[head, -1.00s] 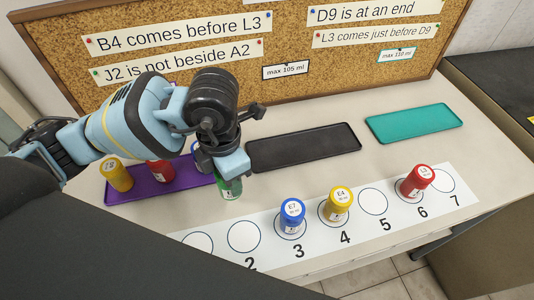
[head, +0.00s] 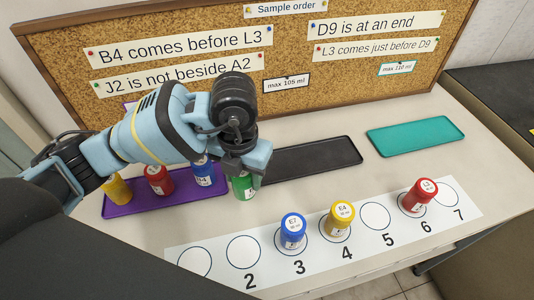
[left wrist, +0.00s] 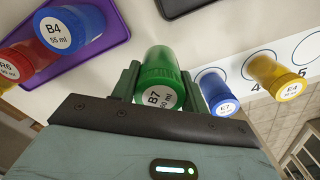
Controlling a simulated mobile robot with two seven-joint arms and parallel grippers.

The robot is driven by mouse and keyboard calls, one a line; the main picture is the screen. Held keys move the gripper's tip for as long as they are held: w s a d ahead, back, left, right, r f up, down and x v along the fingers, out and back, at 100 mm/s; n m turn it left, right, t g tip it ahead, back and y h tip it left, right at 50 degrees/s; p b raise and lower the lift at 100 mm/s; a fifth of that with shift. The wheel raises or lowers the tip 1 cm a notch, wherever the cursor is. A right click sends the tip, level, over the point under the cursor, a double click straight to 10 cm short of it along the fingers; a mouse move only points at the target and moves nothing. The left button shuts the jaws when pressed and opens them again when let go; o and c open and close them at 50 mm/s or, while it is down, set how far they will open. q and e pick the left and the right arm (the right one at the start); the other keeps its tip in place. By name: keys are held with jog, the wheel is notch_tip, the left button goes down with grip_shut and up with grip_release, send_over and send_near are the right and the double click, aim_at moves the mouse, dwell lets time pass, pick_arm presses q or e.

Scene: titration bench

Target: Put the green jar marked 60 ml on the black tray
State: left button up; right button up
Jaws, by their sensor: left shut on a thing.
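The green jar (head: 243,188) hangs from my left gripper (head: 244,174), between the purple tray and the black tray. In the left wrist view the green jar (left wrist: 161,75) is between the two fingers, its label reading B7 with a partly blurred ml figure. My left gripper (left wrist: 160,88) is shut on it. The black tray (head: 320,156) is empty where it shows, just right of the jar; the gripper hides its left end. An edge of the black tray (left wrist: 190,8) shows at the top of the wrist view. My right gripper is not in view.
The purple tray (head: 140,207) holds yellow, red and blue jars at left. An empty teal tray (head: 415,136) lies at right. In front, a numbered white strip (head: 270,270) bears blue E7, yellow E4 and a red jar. A corkboard (head: 190,100) stands behind.

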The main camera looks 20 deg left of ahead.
pick_arm(q)
jog(key=w+d+f, duration=0.1)
jog(key=w, duration=0.9)
jog(key=shift+w, duration=0.4)
jog(key=shift+d, duration=0.1)
jog(key=shift+w+f, duration=0.15)
jog(key=shift+f, duration=0.75)
jog(key=shift+w+f, duration=0.15)
jog(key=shift+f, duration=0.7)
jog(key=shift+f, duration=0.2)
jog(key=o, duration=1)
notch_tip(320, 180, up, 12)
jog(key=shift+r, duration=0.2)
